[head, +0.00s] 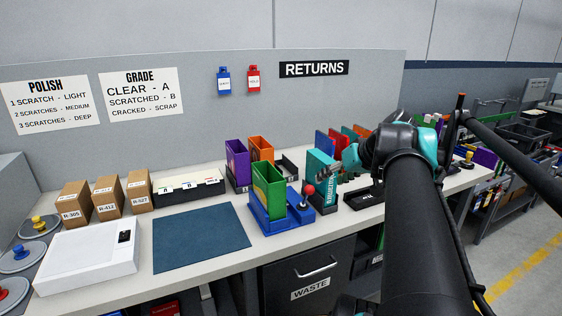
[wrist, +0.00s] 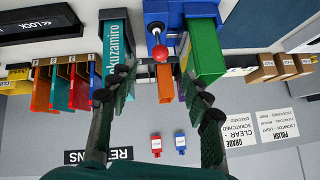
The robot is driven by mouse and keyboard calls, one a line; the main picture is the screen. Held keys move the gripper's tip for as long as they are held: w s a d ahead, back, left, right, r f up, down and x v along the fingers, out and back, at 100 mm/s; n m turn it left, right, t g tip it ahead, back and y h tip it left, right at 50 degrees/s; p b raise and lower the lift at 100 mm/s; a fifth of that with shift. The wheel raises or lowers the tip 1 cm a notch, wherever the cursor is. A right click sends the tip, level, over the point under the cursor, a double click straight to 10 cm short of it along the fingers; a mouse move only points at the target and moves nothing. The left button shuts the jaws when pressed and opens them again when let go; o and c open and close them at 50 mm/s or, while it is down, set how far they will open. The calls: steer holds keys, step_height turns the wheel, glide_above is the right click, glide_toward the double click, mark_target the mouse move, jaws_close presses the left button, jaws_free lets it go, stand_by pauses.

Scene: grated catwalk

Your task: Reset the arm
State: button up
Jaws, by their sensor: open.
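My arm reaches over the right part of the bench in the head view, and my gripper (head: 335,171) is at its far end, in front of the teal Kuzamiro box. In the wrist view, which is upside down, my gripper (wrist: 156,88) has its two fingers spread wide apart. Nothing is held between them. The teal box (wrist: 116,42) lies beyond the left finger and the green bin (wrist: 205,50) beyond the right one. A red ball-topped lever (wrist: 160,53) shows between the fingers, on a blue fixture.
The bench (head: 90,300) holds a blue mat (head: 200,238), a white box (head: 85,255), cardboard boxes (head: 106,198) and a blue fixture (head: 268,222). Purple and orange bins stand behind the fixture. Two small tags, blue (head: 224,80) and red (head: 254,79), hang on the back panel.

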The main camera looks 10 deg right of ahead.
steer(key=s+a+f+g+h, duration=0.1)
steer(key=s+f+g+h, duration=0.1)
steer(key=f, duration=1)
steer(key=s+a+f+m+g+h, duration=0.1)
steer(key=s+f, duration=0.3)
steer(key=f, duration=0.9)
steer(key=shift+a+f+g+h, duration=0.15)
steer(key=shift+f+g+h, duration=0.1)
steer(key=shift+g+h, duration=0.15)
